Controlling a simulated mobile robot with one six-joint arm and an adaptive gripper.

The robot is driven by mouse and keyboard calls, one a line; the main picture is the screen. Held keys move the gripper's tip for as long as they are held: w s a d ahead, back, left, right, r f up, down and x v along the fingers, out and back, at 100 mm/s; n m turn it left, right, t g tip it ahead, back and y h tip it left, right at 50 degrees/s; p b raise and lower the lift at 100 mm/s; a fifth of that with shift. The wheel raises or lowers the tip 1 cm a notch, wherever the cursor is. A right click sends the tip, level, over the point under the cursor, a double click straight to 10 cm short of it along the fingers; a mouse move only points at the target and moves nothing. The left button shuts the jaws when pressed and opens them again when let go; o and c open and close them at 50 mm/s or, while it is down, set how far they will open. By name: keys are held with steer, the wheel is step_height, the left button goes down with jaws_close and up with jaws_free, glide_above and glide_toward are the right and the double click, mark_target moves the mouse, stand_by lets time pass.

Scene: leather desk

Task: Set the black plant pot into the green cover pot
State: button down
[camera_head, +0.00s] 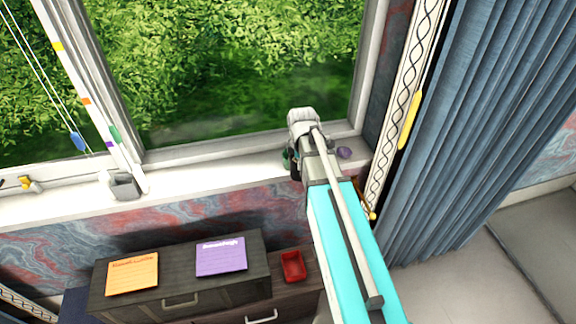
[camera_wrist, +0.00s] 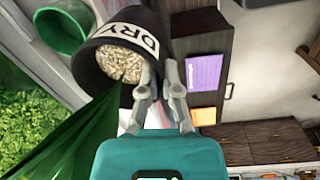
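The black plant pot (camera_wrist: 148,22) shows in the wrist view, with a white band lettered "DRY", pale gravel inside and long green leaves running to the lower left. My gripper (camera_wrist: 159,68) has one finger on each side of the pot's wall at the rim and is shut on it. The green cover pot (camera_wrist: 62,32) is at the upper left of the wrist view, by the window, partly covered by the black pot. I cannot tell the gap between the pots. In the head view my arm hides most of this spot above the sill.
The white windowsill (camera_head: 215,178) runs along the window. A grey block (camera_head: 122,187) stands on it at the left, and a small purple thing (camera_head: 344,152) is right of my arm. Below are a dark cabinet (camera_head: 180,292) with notes and a red tray (camera_head: 292,267). A blue curtain (camera_head: 460,130) hangs right.

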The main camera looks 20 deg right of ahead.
steer(key=shift+s+d, duration=0.15)
steer(key=shift+d, duration=0.4)
steer(key=w+a+r+m+p, duration=0.1)
steer(key=w+m, duration=1)
steer(key=w, duration=0.5)
steer(key=shift+w+a+r+h+p, duration=0.25)
steer(key=shift+w+h+p, duration=0.05)
steer(key=shift+w, duration=0.05)
steer(key=shift+f, duration=0.1)
step_height(320, 180, down, 6)
steer(key=b, duration=0.6)
